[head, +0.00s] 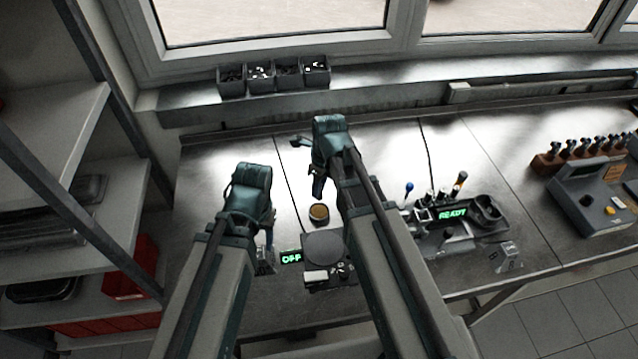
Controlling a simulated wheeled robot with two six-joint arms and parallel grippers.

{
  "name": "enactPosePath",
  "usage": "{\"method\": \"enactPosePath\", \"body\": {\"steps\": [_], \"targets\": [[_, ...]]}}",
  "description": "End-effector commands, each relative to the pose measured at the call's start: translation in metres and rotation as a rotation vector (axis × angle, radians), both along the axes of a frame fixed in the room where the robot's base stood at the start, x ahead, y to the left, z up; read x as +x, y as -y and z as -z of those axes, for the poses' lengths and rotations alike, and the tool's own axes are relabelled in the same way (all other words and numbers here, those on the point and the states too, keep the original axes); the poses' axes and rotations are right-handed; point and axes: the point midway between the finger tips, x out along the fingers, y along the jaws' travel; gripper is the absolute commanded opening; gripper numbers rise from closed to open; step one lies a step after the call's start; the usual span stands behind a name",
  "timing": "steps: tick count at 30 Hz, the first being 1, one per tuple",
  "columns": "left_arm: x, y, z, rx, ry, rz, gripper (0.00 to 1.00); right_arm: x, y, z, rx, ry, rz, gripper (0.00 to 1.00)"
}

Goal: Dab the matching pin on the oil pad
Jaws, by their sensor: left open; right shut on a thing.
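The oil pad (319,212) looks like a small round dish with a brown top, standing on the metal bench near the middle. My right gripper (318,190) points down just behind and above the pad. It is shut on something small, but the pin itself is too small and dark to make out. My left gripper (266,258) is open, low over the bench to the left of the green OFF display (291,257). Its fingers are partly hidden by my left arm.
A dark round plate (323,248) sits in front of the pad. A station with a READY display (453,214) and upright tools stands right of my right arm. A grey console (590,200) is farther right. Small bins (288,73) line the sill. Bench behind the READY station is clear.

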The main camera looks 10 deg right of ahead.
Motion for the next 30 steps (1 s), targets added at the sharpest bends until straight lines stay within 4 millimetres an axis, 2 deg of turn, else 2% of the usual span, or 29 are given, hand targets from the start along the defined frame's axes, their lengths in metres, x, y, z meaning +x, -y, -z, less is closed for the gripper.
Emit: {"method": "enactPosePath", "body": {"steps": [12,20,30], "targets": [[0.0,0.0,0.029,0.0,0.0,-0.001,0.5,0.001,0.0,0.029,0.0,0.0,0.0,0.0],[0.0,0.0,0.031,0.0,0.0,-0.001,0.5,0.001,0.0,0.031,0.0,0.0,0.0,0.0],[0.0,0.0,0.052,0.0,0.0,-0.002,0.5,0.0,0.0,0.052,0.001,0.001,0.0,0.0]]}}
